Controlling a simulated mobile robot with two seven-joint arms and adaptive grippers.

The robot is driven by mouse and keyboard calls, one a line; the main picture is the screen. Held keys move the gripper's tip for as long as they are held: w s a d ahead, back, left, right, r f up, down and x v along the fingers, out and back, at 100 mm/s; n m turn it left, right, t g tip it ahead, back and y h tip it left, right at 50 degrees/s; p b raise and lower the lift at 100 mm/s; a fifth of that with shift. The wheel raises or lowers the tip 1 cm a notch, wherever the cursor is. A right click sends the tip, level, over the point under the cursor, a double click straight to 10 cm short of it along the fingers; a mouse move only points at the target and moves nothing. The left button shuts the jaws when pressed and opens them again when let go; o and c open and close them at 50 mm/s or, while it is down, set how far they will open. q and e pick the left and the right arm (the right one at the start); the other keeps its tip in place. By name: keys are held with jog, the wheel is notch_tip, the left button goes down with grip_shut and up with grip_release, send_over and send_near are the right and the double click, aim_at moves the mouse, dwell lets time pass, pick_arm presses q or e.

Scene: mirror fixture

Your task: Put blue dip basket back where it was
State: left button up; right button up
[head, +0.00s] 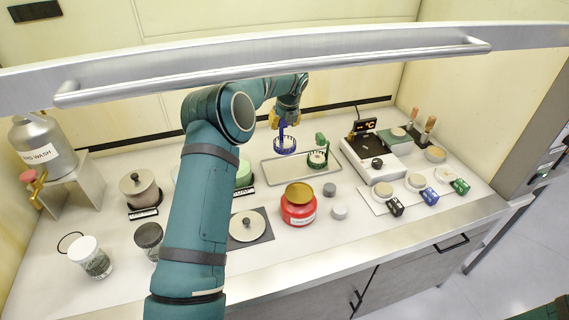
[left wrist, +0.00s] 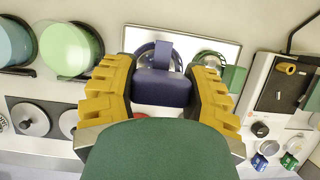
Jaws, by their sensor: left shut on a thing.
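The blue dip basket (head: 285,146) has a round wire cup and an upright blue handle. My left gripper (head: 283,117) is shut on its handle, with the cup hanging below. In the left wrist view the yellow fingers (left wrist: 160,78) are on both sides of the blue handle block (left wrist: 160,90), and part of the wire cup shows beyond it. The cup appears over the back left part of a shallow metal tray (head: 270,177); I cannot tell whether it touches. A green dip basket (head: 318,158) stands at the tray's right side. My right gripper is not in view.
A red jar (head: 298,206) with a gold lid stands in front of the tray. A hotplate (head: 375,158) with a display is to its right. A raised sash with a metal handle (head: 270,66) crosses the view above. My left arm hides part of the counter.

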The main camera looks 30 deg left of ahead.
aim_at(285, 144)
pick_arm(q)
notch_tip(285, 144, down, 10)
jog(key=shift+r, duration=0.1)
dwell(0.4)
jog(key=shift+f+b, duration=0.2)
jog(key=shift+b, duration=0.1)
jog(key=o, duration=1.2)
jog(key=shift+c, duration=0.2)
